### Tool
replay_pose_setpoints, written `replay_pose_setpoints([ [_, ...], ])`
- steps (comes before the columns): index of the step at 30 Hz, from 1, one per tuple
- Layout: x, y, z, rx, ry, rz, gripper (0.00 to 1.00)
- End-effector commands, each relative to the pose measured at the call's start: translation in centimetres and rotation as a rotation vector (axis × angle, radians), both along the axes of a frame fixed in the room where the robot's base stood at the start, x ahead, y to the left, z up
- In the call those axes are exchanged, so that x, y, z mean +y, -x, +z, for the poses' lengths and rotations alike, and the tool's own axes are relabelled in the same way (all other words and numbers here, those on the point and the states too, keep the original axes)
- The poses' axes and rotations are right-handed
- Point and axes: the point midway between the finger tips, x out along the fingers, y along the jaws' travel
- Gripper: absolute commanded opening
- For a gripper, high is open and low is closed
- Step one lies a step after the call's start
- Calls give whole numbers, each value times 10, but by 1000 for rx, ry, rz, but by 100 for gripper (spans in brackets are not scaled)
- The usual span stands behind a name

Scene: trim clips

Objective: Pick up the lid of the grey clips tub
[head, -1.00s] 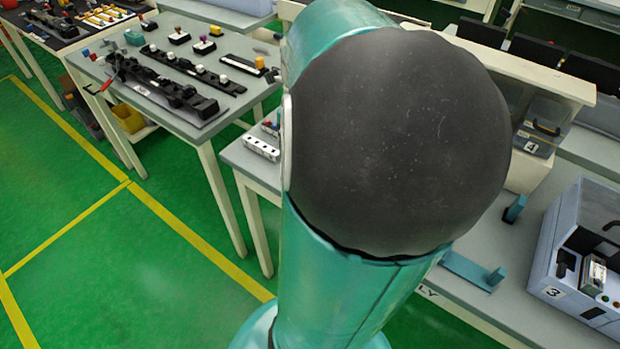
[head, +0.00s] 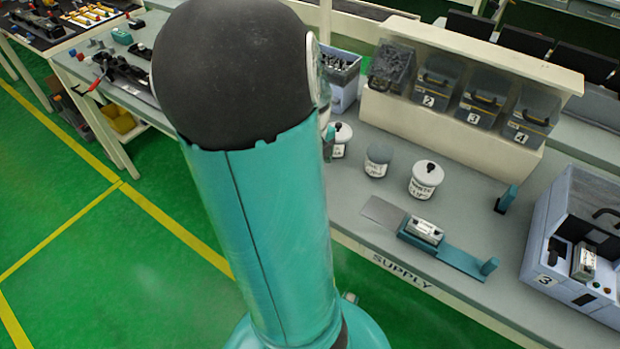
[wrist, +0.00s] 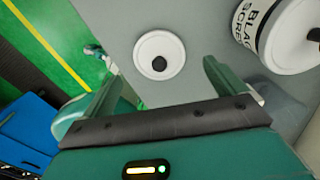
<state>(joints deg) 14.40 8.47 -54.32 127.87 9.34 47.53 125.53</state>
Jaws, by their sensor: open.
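In the wrist view my gripper (wrist: 161,73) is open and empty. A round white lid (wrist: 147,66) with a black knob (wrist: 159,63) lies ahead of and between the fingertips, not touching them as far as I can see. Whatever is under this lid is hidden, so I cannot tell which tub it belongs to. In the head view a grey-topped tub (head: 378,161) without a visible knob stands between two white-lidded tubs, one at left (head: 340,147) and one at right (head: 425,184). My arm hides most of my gripper there.
A tub lettered "BLACK SCRE..." (wrist: 249,25) is close to the right finger. The supply table (head: 335,205) also holds a teal fixture (head: 450,257), numbered bins (head: 481,107) in a cream rack and a grey machine (head: 555,235). The table edge and green floor are at left in the wrist view.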

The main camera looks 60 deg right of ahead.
Motion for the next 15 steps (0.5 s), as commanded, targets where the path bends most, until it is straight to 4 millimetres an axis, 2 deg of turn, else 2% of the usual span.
replay_pose_setpoints([
  [3, 1, 3, -19, 4, -3, -4, 96],
  [6, 1, 2, -28, 3, -1, -2, 96],
  [14, 1, 1, -31, 0, 1, 0, 96],
  [15, 1, 1, -31, 0, 1, 0, 88],
])
